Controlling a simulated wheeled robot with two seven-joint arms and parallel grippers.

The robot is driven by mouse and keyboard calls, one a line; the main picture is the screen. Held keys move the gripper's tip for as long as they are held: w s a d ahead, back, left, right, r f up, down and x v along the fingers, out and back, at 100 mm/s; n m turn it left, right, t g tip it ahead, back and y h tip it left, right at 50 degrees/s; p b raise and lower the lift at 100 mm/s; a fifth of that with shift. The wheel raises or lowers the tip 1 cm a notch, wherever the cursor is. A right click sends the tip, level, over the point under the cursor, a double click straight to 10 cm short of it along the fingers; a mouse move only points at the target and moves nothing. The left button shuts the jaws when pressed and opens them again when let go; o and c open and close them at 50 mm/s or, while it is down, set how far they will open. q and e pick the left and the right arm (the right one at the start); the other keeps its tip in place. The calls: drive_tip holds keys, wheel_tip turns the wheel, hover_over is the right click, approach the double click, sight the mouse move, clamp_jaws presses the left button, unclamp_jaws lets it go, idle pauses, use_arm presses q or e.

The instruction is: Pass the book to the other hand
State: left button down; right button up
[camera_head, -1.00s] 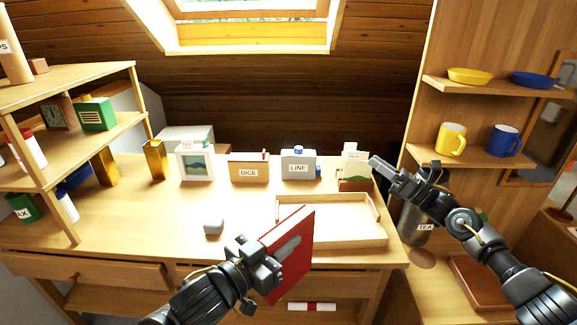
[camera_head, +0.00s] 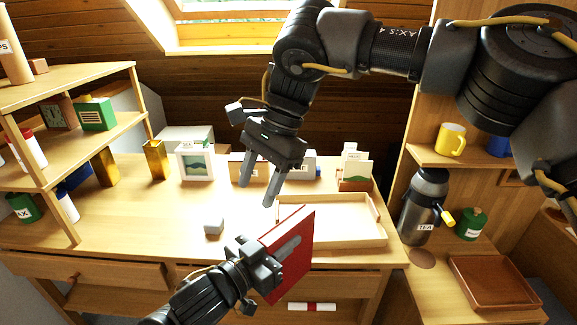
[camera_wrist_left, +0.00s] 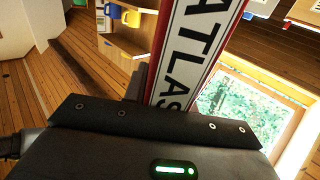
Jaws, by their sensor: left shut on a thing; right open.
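The red book (camera_head: 294,262) stands upright and tilted in front of the desk's front edge. My left gripper (camera_head: 272,268) is shut on its lower left part. In the left wrist view the book's spine (camera_wrist_left: 197,45) is white with red edges and reads ATLAS; its lower end is hidden behind my gripper. My right gripper (camera_head: 256,195) is open and empty, pointing down above the desk. Its fingers are up and left of the book in the head view, apart from it.
A shallow wooden tray (camera_head: 345,240) lies behind the book on the desk (camera_head: 130,215). A small grey block (camera_head: 214,226) sits to its left. Boxes and a picture frame (camera_head: 196,162) line the back. A TEA flask (camera_head: 422,205) stands at right, by a brown tray (camera_head: 495,283).

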sight(288, 223)
drive_tip(key=d+r+t+h, duration=0.2)
drive_tip(key=d+r+h, duration=0.2)
drive_tip(key=d, duration=0.1)
drive_tip(key=f, duration=1.2)
drive_tip(key=shift+d+f, duration=0.2)
drive_tip(key=shift+f, duration=0.1)
clamp_jaws()
use_arm(q)
drive_tip(key=c, duration=1)
unclamp_jaws()
drive_tip(key=shift+c, duration=0.2)
